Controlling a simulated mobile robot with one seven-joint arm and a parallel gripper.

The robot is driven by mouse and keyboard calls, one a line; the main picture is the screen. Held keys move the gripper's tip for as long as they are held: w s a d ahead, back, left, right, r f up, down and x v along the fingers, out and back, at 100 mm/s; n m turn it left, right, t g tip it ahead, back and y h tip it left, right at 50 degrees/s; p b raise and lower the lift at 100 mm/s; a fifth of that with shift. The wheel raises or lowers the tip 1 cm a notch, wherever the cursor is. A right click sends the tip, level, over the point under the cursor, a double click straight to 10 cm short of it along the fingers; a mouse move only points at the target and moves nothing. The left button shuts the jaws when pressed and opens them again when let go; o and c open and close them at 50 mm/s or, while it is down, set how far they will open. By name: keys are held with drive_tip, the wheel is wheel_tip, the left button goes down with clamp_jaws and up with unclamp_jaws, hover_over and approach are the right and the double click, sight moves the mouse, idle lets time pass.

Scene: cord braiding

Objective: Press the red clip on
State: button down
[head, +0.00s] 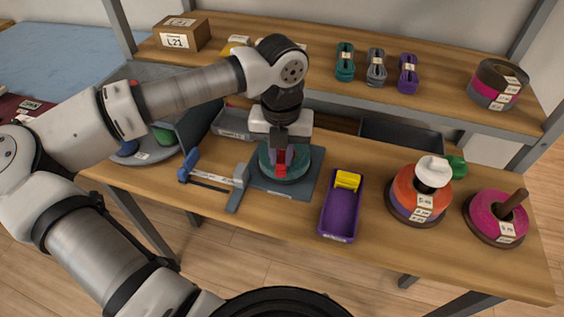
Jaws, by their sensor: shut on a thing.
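My gripper (280,152) points down over the round teal and dark disc (298,171) on the grey square plate (313,180). It is shut on the red clip (281,169), which shows as a small red piece at the front of the disc, just below the fingers. A purple strand or piece shows beside the fingers, partly hidden by them. I cannot tell whether the clip touches the disc or sits just above it.
A purple tray (341,212) with a yellow piece (347,180) stands to the right. A blue and grey clamp (211,182) lies to the left. Labelled spools (417,192) and a magenta spool (496,218) stand far right. A shelf (330,68) runs behind.

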drive_tip(key=shift+f+b, duration=0.5)
drive_tip(key=shift+b, duration=0.05)
drive_tip(key=c, duration=0.9)
unclamp_jaws()
drive_tip(key=shift+c, duration=0.2)
drive_tip(key=shift+r, duration=0.15)
drive_tip(key=shift+r+p, duration=1.65)
drive_tip(key=shift+r, duration=1.3)
drive_tip(key=shift+d, duration=0.1)
